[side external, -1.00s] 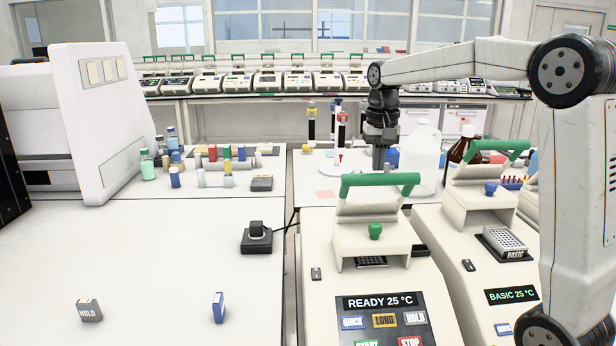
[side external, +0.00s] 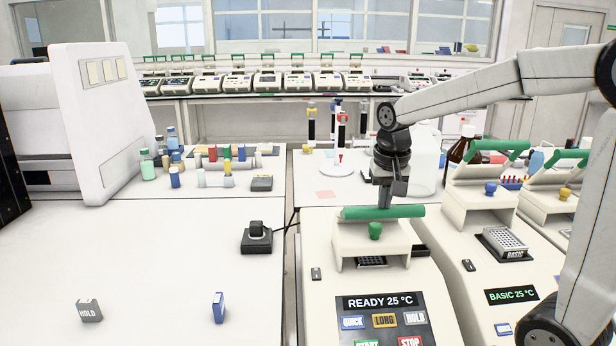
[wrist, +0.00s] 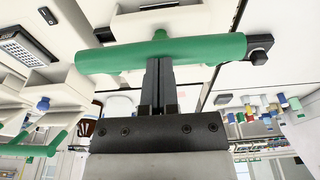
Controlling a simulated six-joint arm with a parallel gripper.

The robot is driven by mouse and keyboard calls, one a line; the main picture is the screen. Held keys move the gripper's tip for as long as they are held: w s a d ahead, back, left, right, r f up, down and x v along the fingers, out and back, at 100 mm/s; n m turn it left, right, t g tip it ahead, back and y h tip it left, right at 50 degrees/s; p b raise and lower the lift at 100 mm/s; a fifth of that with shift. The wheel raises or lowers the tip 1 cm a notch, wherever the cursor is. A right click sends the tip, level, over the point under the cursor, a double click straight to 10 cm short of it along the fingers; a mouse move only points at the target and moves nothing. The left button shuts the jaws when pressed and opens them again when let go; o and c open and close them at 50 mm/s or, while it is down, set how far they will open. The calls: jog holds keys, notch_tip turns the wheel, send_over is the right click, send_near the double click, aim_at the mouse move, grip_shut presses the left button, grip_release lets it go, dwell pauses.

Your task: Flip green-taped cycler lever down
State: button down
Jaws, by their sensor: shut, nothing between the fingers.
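The nearest cycler (side external: 325,285) has a green knob (side external: 375,231) on its front and a lever with a thick green bar (side external: 410,211). The bar lies low, just above and behind the knob. My gripper (side external: 384,206) points down with its fingertips at the back of the bar, right of its middle. The wrist view shows the green bar (wrist: 210,49) running across the shut, empty fingers (wrist: 160,64). The fingers look pressed against the bar, not around it.
To the right stand cyclers with raised green bars, one with a blue knob (side external: 490,188) and one with a yellow knob (side external: 565,193). A brown bottle (side external: 462,148) and a clear jug (side external: 428,165) stand behind. The left bench (side external: 150,250) is mostly clear.

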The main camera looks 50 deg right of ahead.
notch_tip(320, 180, down, 9)
jog(key=s+a, duration=0.2)
jog(key=shift+s+a, duration=0.35)
jog(key=shift+f, duration=0.1)
dwell(0.4)
notch_tip(320, 180, up, 8)
jog(key=shift+s+a+f, duration=0.15)
jog(key=shift+s+a, duration=0.3)
dwell(0.3)
jog(key=s+a+f+n, duration=0.1)
jog(key=a+f+n, duration=0.3)
jog(key=f, duration=0.3)
jog(key=s+a+f+n+t+y, duration=0.1)
jog(key=a+f+n, duration=0.4)
jog(key=f, duration=0.3)
